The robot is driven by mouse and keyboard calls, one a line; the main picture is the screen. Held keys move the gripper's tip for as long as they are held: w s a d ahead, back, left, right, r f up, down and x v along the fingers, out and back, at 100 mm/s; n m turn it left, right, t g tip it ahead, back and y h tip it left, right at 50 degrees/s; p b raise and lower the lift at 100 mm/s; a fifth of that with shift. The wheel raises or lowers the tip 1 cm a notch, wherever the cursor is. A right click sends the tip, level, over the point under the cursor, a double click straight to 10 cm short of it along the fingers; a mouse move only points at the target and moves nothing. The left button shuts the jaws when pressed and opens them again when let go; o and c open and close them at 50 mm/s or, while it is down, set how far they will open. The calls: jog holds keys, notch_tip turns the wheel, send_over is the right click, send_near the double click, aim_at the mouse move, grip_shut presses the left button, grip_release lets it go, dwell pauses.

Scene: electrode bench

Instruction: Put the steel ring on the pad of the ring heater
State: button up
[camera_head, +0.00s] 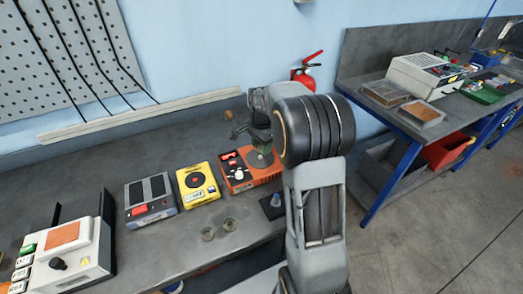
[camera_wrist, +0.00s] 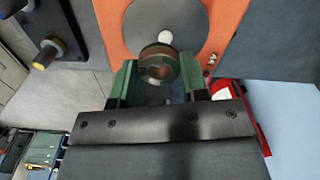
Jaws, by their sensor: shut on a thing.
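My gripper (camera_wrist: 158,82) has green fingertips and is shut on the steel ring (camera_wrist: 157,68), a short metallic ring with a dark hole. An orange-red unit (camera_head: 238,176) with a round grey pad (camera_wrist: 190,25) looks like the ring heater; no label is readable. A pale round stud (camera_wrist: 165,37) shows near the pad's middle, just beyond the ring. In the wrist view the ring overlaps the pad's near edge; whether it touches the pad cannot be told. In the head view my gripper (camera_head: 263,148) is over the orange-red unit and the ring is not clear.
A yellow unit (camera_head: 197,182) and a grey two-pad unit (camera_head: 149,200) stand left of the orange-red one. Two small round pieces (camera_head: 218,230) lie in front. A small dark box (camera_head: 272,207) stands near the bench edge. A white unit (camera_head: 92,262) is far left.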

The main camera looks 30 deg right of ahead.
aim_at(261, 156)
jog(key=shift+w+d+f, duration=0.1)
jog(key=shift+w+f, duration=0.25)
jog(key=shift+f, duration=1.65)
jog(key=shift+f, duration=0.2)
jog(key=o, duration=1)
